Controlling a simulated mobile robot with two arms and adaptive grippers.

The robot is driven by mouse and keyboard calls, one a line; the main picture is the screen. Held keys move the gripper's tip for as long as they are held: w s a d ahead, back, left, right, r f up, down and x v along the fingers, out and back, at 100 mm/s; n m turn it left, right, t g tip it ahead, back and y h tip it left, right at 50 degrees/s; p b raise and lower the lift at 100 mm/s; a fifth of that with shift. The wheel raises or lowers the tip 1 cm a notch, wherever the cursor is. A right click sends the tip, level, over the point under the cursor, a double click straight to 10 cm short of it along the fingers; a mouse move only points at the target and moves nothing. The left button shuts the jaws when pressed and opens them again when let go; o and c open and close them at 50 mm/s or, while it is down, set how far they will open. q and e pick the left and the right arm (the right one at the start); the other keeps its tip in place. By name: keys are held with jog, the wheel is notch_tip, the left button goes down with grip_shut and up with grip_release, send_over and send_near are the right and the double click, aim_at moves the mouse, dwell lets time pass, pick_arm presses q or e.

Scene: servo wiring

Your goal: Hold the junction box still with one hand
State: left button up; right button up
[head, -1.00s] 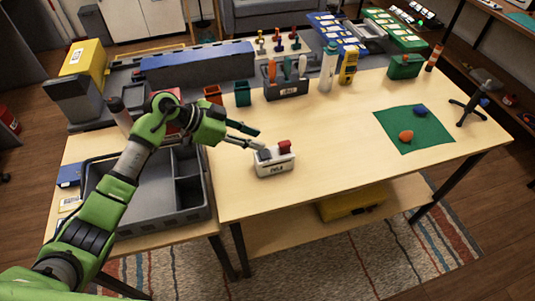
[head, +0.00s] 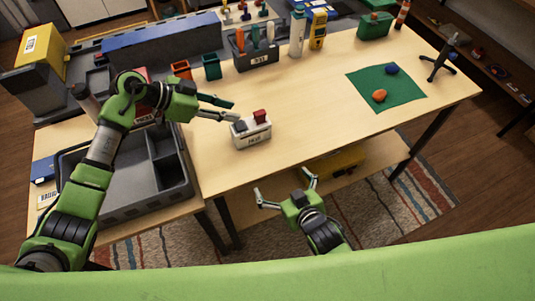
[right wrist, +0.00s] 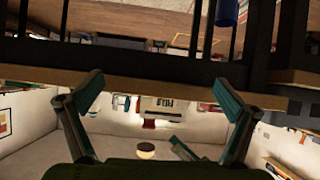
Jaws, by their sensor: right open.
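The junction box (head: 252,136) is a small white box with a dark part and a red part on top. It stands upright on the wooden table near the front edge. My left gripper (head: 236,111) is open, its two fingers apart, just behind and left of the box's top. I cannot tell whether a finger touches it. My right gripper (head: 285,190) is open and empty in front of the table edge, to the right of and nearer than the box. Its spread fingers also show in the right wrist view (right wrist: 160,80), where I cannot make out the box.
A grey divided tray (head: 160,207) lies left of the box, under my left arm. A green mat (head: 402,94) with an orange and a blue piece lies at the right. Bins and a tool holder (head: 255,60) stand behind. The table right of the box is clear.

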jog(key=t, duration=0.2)
send_near(251, 129)
jog(key=shift+s+d+f+m+y, duration=0.15)
jog(key=shift+s+d+f, duration=0.25)
jog(key=shift+f, duration=0.2)
jog(key=shift+s+d+f+m+y, duration=0.15)
jog(key=shift+s+d+f, duration=0.2)
jog(key=shift+f, duration=0.25)
jog(key=shift+w+a+r, duration=0.15)
jog(key=shift+w, duration=0.05)
jog(key=x, duration=1.3)
jog(key=shift+w, duration=0.3)
